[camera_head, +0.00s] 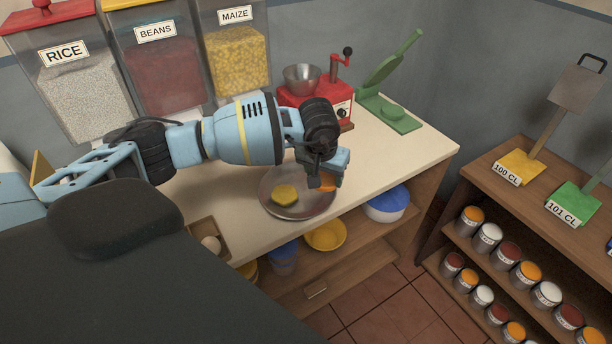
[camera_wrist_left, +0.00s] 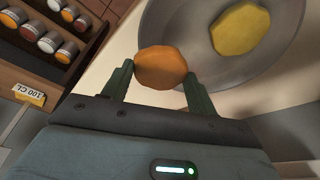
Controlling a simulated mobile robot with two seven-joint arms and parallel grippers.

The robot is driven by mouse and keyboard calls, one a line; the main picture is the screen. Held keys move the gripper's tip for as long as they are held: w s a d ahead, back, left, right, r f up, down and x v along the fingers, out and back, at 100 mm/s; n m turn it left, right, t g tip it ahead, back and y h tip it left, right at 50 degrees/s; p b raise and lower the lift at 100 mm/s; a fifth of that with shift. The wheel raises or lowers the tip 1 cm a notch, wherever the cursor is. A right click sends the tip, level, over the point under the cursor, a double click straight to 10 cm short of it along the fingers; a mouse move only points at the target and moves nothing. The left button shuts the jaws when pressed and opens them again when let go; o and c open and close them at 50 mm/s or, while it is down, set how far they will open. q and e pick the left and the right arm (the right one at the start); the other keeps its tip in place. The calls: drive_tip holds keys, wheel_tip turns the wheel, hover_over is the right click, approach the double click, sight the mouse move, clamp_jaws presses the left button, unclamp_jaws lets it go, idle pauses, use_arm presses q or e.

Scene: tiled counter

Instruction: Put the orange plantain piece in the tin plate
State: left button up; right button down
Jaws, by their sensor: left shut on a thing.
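The orange plantain piece (camera_wrist_left: 161,67) is held between the two fingers of my left gripper (camera_wrist_left: 158,85), which is shut on it. In the head view the left gripper (camera_head: 327,181) and the orange piece (camera_head: 327,187) are at the right side of the tin plate (camera_head: 303,211). In the wrist view the piece overlaps the edge of the plate (camera_wrist_left: 180,32); I cannot tell its height above it. A yellow piece (camera_head: 285,195) lies in the plate and also shows in the wrist view (camera_wrist_left: 240,27). My right gripper is not in view.
A red grinder (camera_head: 318,92) and a green press (camera_head: 390,105) stand behind on the counter (camera_head: 400,155). Bins of rice, beans and maize (camera_head: 236,55) line the wall. A small wooden box (camera_head: 208,238) is at the front left. Counter right of the plate is clear.

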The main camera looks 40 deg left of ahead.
use_arm(q)
drive_tip(key=a, duration=0.4)
drive_tip(key=shift+a+f, duration=0.25)
drive_tip(key=shift+a, duration=0.1)
drive_tip(key=shift+f+p, duration=0.35)
drive_tip(key=shift+f, duration=1.4)
drive_tip(key=shift+f, duration=0.1)
drive_tip(key=o, duration=1.1)
drive_tip(key=shift+c, duration=0.2)
drive_tip(key=shift+r, duration=0.35)
drive_tip(key=v, duration=1.1)
drive_tip(key=shift+r, duration=0.25)
drive_tip(key=shift+s, duration=0.1)
